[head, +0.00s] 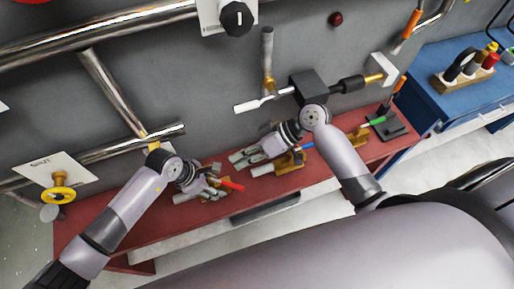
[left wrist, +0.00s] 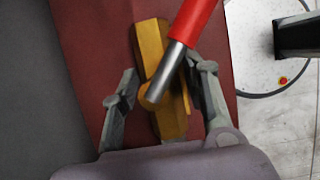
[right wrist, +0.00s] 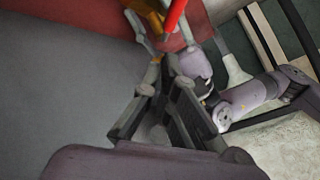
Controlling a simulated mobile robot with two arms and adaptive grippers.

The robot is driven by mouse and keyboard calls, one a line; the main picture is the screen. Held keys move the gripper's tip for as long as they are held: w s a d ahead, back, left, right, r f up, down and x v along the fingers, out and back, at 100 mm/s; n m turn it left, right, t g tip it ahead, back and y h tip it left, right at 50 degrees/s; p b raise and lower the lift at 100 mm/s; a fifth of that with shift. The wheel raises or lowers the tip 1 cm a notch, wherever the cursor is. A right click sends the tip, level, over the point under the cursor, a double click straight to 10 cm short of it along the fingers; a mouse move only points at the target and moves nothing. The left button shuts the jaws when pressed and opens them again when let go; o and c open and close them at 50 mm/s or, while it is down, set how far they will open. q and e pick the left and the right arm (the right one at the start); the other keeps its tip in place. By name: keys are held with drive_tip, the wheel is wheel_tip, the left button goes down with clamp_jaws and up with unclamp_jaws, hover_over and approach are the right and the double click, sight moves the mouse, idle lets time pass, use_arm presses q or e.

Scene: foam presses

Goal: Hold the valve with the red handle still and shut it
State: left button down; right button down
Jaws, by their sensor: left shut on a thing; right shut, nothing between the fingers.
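The valve with the red handle sits on the dark red bench. Its brass body (left wrist: 150,38) and red handle (left wrist: 197,18) with a grey metal shank show in the left wrist view. In the head view the red handle (head: 231,185) sticks out to the right of my left gripper (head: 208,187). That gripper is shut on the valve body, one finger on each side. My right gripper (head: 237,158) is shut and empty above the bench, right of and behind the red handle, apart from it. The right wrist view shows its closed fingers (right wrist: 168,72) and the red handle (right wrist: 176,14) beyond them.
The red bench (head: 150,228) runs along a grey wall. Valves with a blue handle (head: 306,146) and a green handle (head: 377,122) stand farther right. Pipes, a black block (head: 309,88) and a yellow handwheel (head: 59,194) are on the wall. A blue table (head: 450,80) stands at right.

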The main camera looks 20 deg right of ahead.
sight(236, 185)
drive_tip(key=shift+s+a+f, duration=0.3)
drive_tip(key=shift+f, duration=0.3)
drive_tip(key=shift+s+a+f, duration=0.25)
drive_tip(key=shift+a+f, duration=0.05)
drive_tip(key=shift+f, duration=0.35)
drive_tip(key=shift+s+a+f, duration=0.3)
drive_tip(key=shift+f, duration=0.3)
drive_tip(key=shift+s, duration=0.15)
drive_tip(key=shift+s+a+m+t, duration=0.2)
drive_tip(key=shift+s+m+t, duration=0.25)
drive_tip(key=shift+m+t, duration=0.4)
drive_tip(key=s+m+t, duration=0.1)
drive_tip(key=s+a+m+t+h, duration=0.1)
drive_tip(key=m, duration=0.1)
drive_tip(key=shift+a+t, duration=0.15)
drive_tip(key=shift+t, duration=0.1)
drive_tip(key=shift+s+a+m+t+h, duration=0.5)
drive_tip(key=shift+a+m+t+h, duration=0.3)
drive_tip(key=shift+m, duration=0.35)
drive_tip(key=shift+s+a+m+t+h, duration=0.5)
drive_tip(key=shift+m+t+h, duration=0.2)
drive_tip(key=shift+m+h, duration=0.3)
drive_tip(key=shift+w, duration=0.25)
drive_tip(key=shift+w+d, duration=0.2)
drive_tip(key=shift+w, duration=0.4)
